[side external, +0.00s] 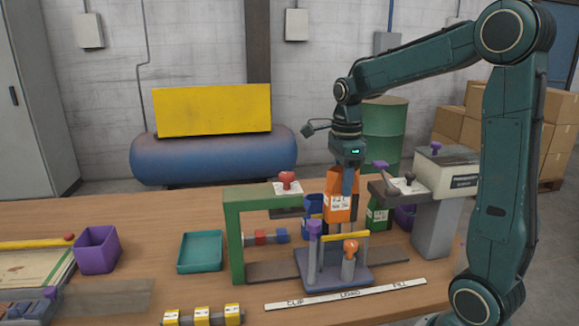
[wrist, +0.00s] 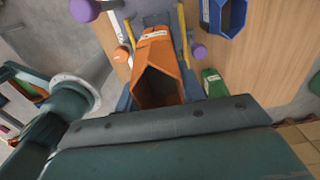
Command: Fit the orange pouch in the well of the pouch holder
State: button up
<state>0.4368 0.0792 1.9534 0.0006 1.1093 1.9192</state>
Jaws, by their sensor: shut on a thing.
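The orange pouch (side external: 340,208) with a white label hangs upright below my gripper (side external: 348,182), which is shut on it. In the wrist view the pouch (wrist: 158,62) shows its open mouth toward the camera. The pouch holder (side external: 333,277) is a blue-grey base with posts, a yellow bar, a purple knob and an orange knob. In the side view the pouch's lower edge appears a little above the holder's yellow bar. The pouch hides the well in the wrist view, and I cannot tell how well they line up.
A green frame with a red knob (side external: 287,180) stands left of the holder, a grey stand (side external: 437,225) right. A green pouch (side external: 378,218) and blue bin (side external: 312,207) are behind. A teal tray (side external: 200,252), purple bin (side external: 96,250) and label strip (side external: 345,293) lie around.

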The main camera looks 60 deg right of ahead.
aim_at(339, 220)
jog(key=shift+f, duration=0.8)
jog(key=shift+f, duration=0.15)
jog(key=shift+f, duration=2.1)
jog(key=shift+f, duration=2.6)
jog(key=o, duration=1)
jog(key=shift+r, duration=0.1)
notch_tip(339, 220, up, 14)
jog(key=shift+f, duration=0.2)
